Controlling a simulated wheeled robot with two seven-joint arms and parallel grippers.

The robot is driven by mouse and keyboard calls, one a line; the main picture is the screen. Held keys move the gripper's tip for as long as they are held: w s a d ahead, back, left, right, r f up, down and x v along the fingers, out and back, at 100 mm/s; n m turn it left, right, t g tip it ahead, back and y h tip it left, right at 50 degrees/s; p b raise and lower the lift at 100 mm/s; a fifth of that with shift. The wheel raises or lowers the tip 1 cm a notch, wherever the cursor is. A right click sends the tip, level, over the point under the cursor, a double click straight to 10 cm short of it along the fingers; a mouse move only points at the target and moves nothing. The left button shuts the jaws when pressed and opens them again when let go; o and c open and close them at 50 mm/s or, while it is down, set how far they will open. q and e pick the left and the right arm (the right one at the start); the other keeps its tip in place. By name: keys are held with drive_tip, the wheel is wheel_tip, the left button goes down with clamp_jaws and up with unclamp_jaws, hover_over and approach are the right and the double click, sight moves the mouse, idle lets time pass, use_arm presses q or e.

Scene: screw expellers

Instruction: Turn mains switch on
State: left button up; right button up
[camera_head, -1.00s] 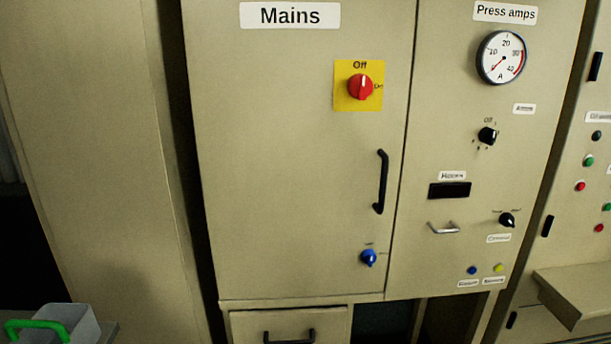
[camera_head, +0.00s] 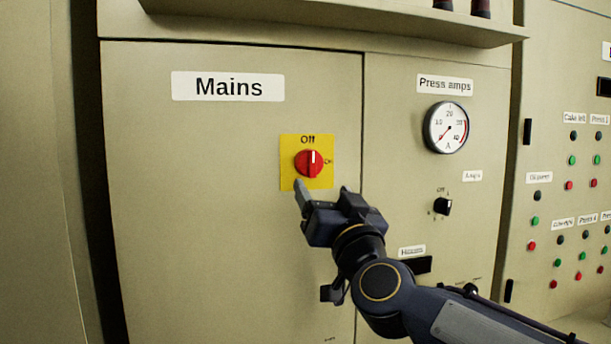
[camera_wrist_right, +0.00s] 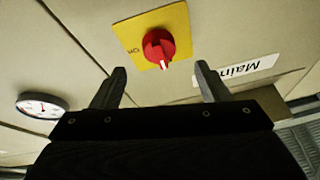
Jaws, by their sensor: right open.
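The mains switch (camera_head: 308,163) is a red rotary knob on a yellow plate (camera_head: 289,178), below the "Mains" label (camera_head: 228,86) on the beige cabinet door. Its white mark points up at "Off" in the head view. The knob also shows in the right wrist view (camera_wrist_right: 158,46), ahead of the fingers, with its mark toward the gripper. My right gripper (camera_head: 322,190) is just below the knob, open and empty. In the right wrist view its two fingers (camera_wrist_right: 158,88) are spread wide, with the knob between their lines and apart from them. My left gripper is not in view.
The press amps gauge (camera_head: 446,127) and a black rotary knob (camera_head: 443,206) are on the panel to the right. A shelf ledge (camera_head: 340,25) juts out above. Another panel with several coloured buttons stands at far right. The door left of the switch is clear.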

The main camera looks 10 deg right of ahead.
sight(314, 168)
drive_tip(key=x, duration=0.2)
drive_tip(key=p+x, duration=0.1)
drive_tip(key=x, duration=0.5)
drive_tip(key=shift+d+r+p, duration=0.15)
drive_tip(key=shift+r+p, duration=0.1)
drive_tip(key=shift+p, duration=0.1)
drive_tip(key=shift+s, duration=0.1)
drive_tip(key=c, duration=1.4)
